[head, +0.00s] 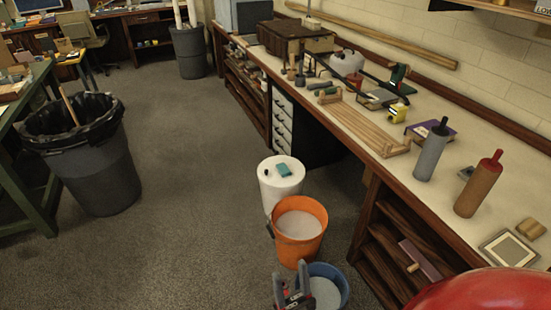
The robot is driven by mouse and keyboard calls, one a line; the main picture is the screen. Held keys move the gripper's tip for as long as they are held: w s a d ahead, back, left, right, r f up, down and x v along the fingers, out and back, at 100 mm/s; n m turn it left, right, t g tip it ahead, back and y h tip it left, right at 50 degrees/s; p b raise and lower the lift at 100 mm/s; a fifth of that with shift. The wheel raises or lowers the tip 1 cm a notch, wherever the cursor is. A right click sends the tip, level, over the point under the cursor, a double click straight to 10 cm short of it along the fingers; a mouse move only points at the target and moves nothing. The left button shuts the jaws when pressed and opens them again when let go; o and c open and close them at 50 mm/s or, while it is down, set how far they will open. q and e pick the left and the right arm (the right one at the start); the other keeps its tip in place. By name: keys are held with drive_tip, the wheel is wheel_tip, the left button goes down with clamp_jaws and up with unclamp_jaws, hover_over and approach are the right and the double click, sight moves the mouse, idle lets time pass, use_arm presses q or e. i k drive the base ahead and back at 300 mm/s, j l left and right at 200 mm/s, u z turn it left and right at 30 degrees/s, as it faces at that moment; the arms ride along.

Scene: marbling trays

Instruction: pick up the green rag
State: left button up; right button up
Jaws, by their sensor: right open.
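A small teal-green folded piece, which looks like the green rag (284,170), lies on top of the white bucket (281,190) in the middle of the head view. My right gripper (292,284) is at the bottom edge of the view, open, with nothing seen between its fingers. It is in front of the blue bucket's left side, well short of the rag, with the orange bucket between them in the picture. My left gripper is not in view.
An orange bucket (319,244) and a blue bucket (343,284), both with pale contents, stand in a row before the white one. The long workbench (421,193) with rollers and tools runs along the right. A black-lined bin (99,178) stands left; the floor between is clear.

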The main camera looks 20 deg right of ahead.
sight(284, 171)
drive_tip(key=i, duration=2.4)
drive_tip(key=i+z, duration=0.15)
drive_tip(key=z, duration=0.25)
drive_tip(key=i+z, duration=0.2)
drive_tip(key=z, duration=0.25)
drive_tip(key=i+j+z, duration=0.1)
drive_tip(key=z, duration=0.3)
